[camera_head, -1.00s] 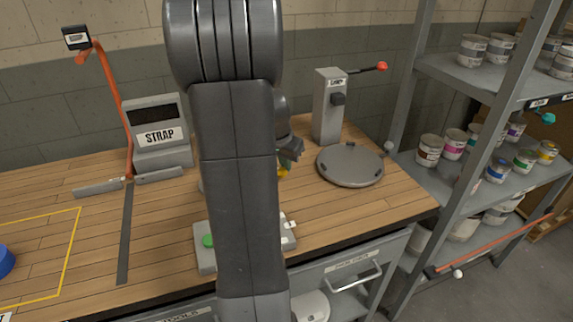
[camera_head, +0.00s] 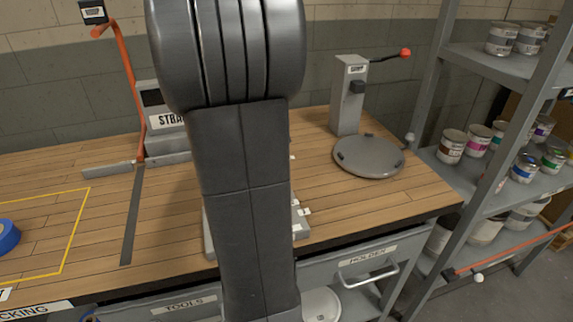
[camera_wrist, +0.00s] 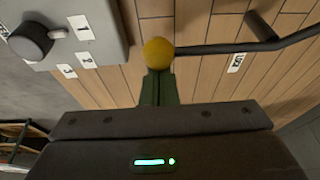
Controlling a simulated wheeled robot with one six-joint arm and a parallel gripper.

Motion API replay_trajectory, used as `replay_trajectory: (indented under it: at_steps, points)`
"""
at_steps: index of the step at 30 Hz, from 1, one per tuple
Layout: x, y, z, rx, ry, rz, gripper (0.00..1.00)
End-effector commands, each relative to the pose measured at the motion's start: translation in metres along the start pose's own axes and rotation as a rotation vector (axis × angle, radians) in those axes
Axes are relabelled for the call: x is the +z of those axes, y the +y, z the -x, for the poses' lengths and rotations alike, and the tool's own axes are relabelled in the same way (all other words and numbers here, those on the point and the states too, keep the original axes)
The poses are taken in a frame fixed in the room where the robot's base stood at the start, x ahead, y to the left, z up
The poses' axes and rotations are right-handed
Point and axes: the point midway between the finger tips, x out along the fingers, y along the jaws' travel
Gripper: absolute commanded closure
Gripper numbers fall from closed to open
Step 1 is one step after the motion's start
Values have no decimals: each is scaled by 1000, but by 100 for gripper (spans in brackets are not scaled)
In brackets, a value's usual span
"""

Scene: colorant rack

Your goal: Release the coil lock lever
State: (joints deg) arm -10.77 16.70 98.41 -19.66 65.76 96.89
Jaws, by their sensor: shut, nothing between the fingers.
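In the wrist view a yellow ball knob (camera_wrist: 158,53) ends a dark rod (camera_wrist: 215,49) that runs right and bends upward at a dark mount. A small white label (camera_wrist: 236,63), too small to read surely, lies beside the rod on the wood. I take this for the coil lock lever. My gripper (camera_wrist: 158,76) is shut and empty, its fingertips right at the knob. Whether they touch it I cannot tell. In the head view my arm hides the gripper and this lever.
A grey box with a dark dial (camera_wrist: 32,42) and numbered labels is left of the knob. On the bench (camera_head: 380,203) stand a strap unit (camera_head: 167,122), a post with a red-knobbed lever (camera_head: 404,53) and a round plate (camera_head: 368,157). A can shelf (camera_head: 470,178) is at right.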

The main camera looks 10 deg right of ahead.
Motion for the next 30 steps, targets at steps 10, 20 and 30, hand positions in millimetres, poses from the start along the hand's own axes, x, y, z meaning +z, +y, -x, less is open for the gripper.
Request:
replay_trajectory:
  at_steps: [10, 20, 30]
  points:
    - [7, 1, 2, -1, -2, 2, 100]
    - [8, 1, 2, -1, -5, 3, 100]
    - [-13, 1, -13, 0, -4, 2, 100]
